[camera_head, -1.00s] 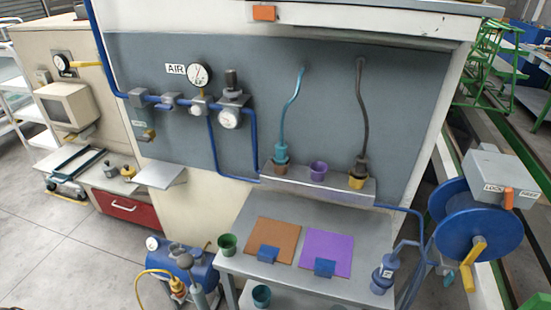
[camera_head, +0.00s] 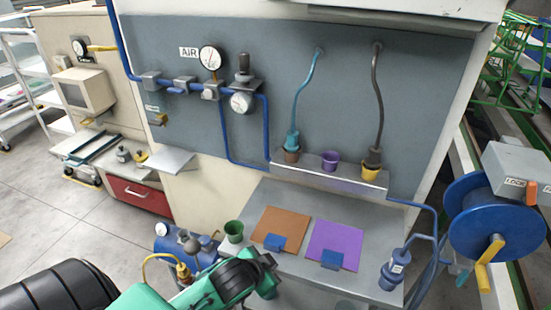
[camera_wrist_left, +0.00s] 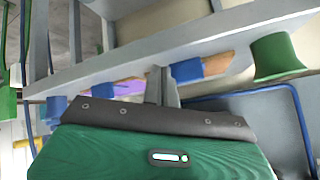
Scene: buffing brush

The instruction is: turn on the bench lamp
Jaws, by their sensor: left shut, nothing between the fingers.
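No bench lamp that I can pick out for sure shows in either view. My left gripper (camera_wrist_left: 163,72) is shut and empty in the wrist view, close to the grey bench edge. In the head view my green left arm comes in from the bottom, and its dark end (camera_head: 243,277) is in front of the bench's left side. My right gripper is not in view.
The grey bench (camera_head: 375,270) carries an orange mat (camera_head: 283,224), a purple mat (camera_head: 338,240), and a green cup (camera_head: 233,231). A ledge (camera_head: 335,180) holds small cups under two hoses. A blue reel (camera_head: 495,232) stands right, a blue tank (camera_head: 172,247) left of the bench.

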